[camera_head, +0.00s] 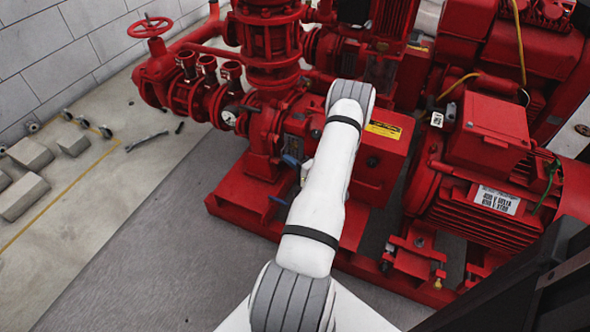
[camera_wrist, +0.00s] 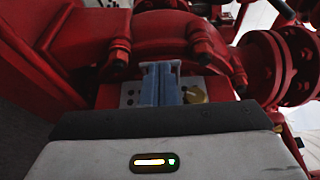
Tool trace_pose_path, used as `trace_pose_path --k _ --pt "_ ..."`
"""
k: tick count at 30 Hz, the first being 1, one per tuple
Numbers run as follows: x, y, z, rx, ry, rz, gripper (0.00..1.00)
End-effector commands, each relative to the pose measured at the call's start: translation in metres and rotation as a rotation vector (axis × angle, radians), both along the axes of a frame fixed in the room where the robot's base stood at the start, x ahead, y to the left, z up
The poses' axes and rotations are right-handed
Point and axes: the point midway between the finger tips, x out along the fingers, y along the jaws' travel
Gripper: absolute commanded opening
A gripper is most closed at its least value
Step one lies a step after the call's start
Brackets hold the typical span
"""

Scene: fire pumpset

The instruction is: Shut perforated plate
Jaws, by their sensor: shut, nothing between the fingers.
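In the wrist view, my gripper (camera_wrist: 161,80) shows as two blue fingers close together at the centre, with nothing seen between them. A light plate with dark holes (camera_wrist: 130,94) lies just behind the fingers, partly hidden by them; it may be the perforated plate. I cannot tell whether the fingers touch it or whether it stands open. A brass-coloured part (camera_wrist: 194,94) is right of the fingers. In the head view, my white arm hides most of the gripper and the plate is not clear.
Red pump casing and a bolted flange (camera_wrist: 283,62) crowd around the gripper. A red motor (camera_head: 490,150) stands on the right. A red handwheel (camera_head: 150,27) is at upper left. Concrete blocks (camera_head: 28,153) lie on the left floor. The grey floor (camera_head: 150,250) in front is clear.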

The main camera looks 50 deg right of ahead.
Motion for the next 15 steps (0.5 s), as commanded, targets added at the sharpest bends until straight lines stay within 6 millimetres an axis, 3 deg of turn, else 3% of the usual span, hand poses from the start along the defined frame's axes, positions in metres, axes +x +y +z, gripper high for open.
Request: trace_pose_path --k 10,15 --pt "0.002 0.0 0.0 0.0 0.0 0.0 0.0" --pt "0.014 -0.002 0.0 -0.001 0.0 0.002 0.0"
